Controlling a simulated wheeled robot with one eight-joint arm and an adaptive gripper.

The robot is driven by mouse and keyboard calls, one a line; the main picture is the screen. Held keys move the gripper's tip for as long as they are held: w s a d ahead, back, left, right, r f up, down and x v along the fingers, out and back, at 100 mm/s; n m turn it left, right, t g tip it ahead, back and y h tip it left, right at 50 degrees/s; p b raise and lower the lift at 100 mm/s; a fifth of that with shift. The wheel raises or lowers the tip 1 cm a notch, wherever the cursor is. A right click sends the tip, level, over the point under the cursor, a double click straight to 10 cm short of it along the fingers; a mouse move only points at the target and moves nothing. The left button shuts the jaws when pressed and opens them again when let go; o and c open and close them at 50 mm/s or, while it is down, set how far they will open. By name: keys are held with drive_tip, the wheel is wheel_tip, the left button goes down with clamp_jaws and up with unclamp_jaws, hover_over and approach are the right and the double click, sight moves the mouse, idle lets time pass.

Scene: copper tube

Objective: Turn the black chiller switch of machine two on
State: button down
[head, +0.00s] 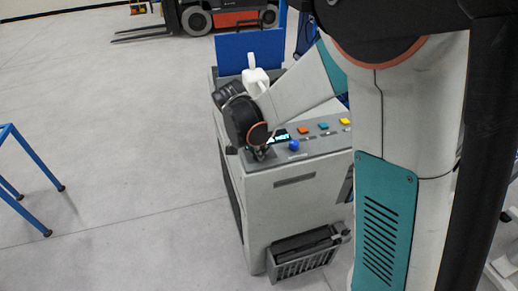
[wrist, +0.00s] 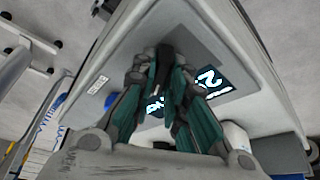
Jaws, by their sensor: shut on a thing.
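Machine two is a grey cabinet (head: 285,215) with a sloped control panel, in the middle of the head view. My gripper (head: 262,154) is at the left end of that panel, beside a small lit display (head: 279,136). In the wrist view my gripper (wrist: 165,70) has its fingers closed around the black chiller switch (wrist: 166,52) on the grey panel. The fingers hide most of the switch, so I cannot tell its turned position. A display with a large "2" (wrist: 210,80) is right beside the fingers.
A blue knob (head: 294,145) and orange (head: 303,130), teal (head: 323,126) and yellow (head: 345,121) buttons line the panel. A white jug-like object (head: 255,76) stands behind my wrist. A grey basket (head: 305,262) hangs low in front. Open floor lies left, with a blue frame (head: 35,160).

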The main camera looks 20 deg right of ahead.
drive_tip(key=c, duration=1.6)
unclamp_jaws()
drive_tip(key=v, duration=1.2)
drive_tip(key=s+d+r+n+t+y, duration=0.1)
drive_tip(key=s+d+n+t+y, duration=0.1)
drive_tip(key=s+n, duration=0.4)
drive_tip(key=s+d+r+n+t+y, duration=0.1)
drive_tip(key=s+n, duration=0.5)
drive_tip(key=s, duration=0.8)
drive_tip(key=shift+s+d+t+y, duration=0.2)
drive_tip(key=shift+d+t+y, duration=0.3)
drive_tip(key=shift+d+t, duration=0.4)
